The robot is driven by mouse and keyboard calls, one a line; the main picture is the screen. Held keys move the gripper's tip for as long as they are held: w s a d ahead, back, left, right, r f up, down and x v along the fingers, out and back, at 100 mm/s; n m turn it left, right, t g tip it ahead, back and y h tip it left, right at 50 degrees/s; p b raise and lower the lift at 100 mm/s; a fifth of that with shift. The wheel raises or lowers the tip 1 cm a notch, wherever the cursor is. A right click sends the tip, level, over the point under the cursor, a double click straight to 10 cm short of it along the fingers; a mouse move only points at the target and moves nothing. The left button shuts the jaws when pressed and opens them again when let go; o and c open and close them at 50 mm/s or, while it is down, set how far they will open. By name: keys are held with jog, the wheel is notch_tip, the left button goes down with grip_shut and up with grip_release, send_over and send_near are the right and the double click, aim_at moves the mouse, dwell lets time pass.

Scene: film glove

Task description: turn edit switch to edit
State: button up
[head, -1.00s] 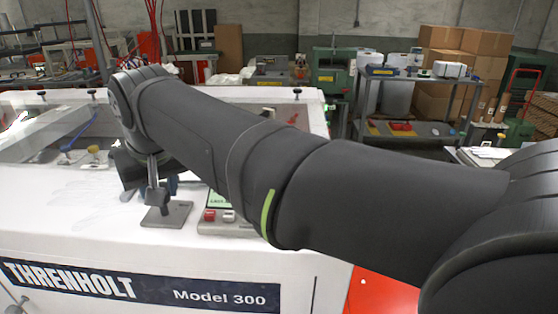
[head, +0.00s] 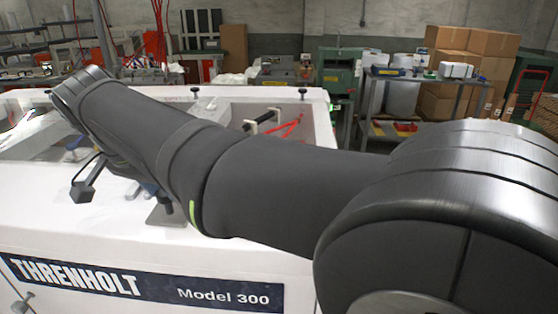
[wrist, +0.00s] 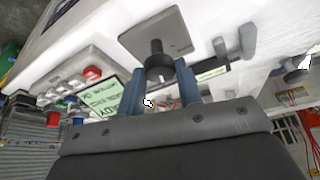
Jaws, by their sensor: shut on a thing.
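A dark round knob (wrist: 158,66) stands on a square grey plate (wrist: 165,30) on the white machine top in the wrist view. The blue fingers of my gripper (wrist: 168,80) are on either side of it, shut on the knob. I cannot read any "edit" label on or beside it, nor tell which way it is set. In the head view my arm hides the knob and the fingers; only part of the grey plate (head: 166,215) shows below the arm.
A lit green screen (wrist: 106,98), a red button (wrist: 92,72) and pale buttons sit left of the gripper in the wrist view. A grey bracket (wrist: 238,42) stands to the right. The white machine (head: 250,255) has free surface in front of the arm.

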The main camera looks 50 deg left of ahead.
jog(key=m+h, duration=0.1)
jog(key=m, duration=0.2)
jog(key=m+h, duration=0.1)
jog(key=m, duration=0.2)
jog(key=shift+s+a, duration=0.1)
jog(key=shift+a, duration=0.1)
jog(key=shift+m, duration=0.3)
jog(key=o, duration=1)
jog(key=shift+t, duration=0.3)
jog(key=shift+v, duration=3.7)
jog(key=shift+a, duration=0.15)
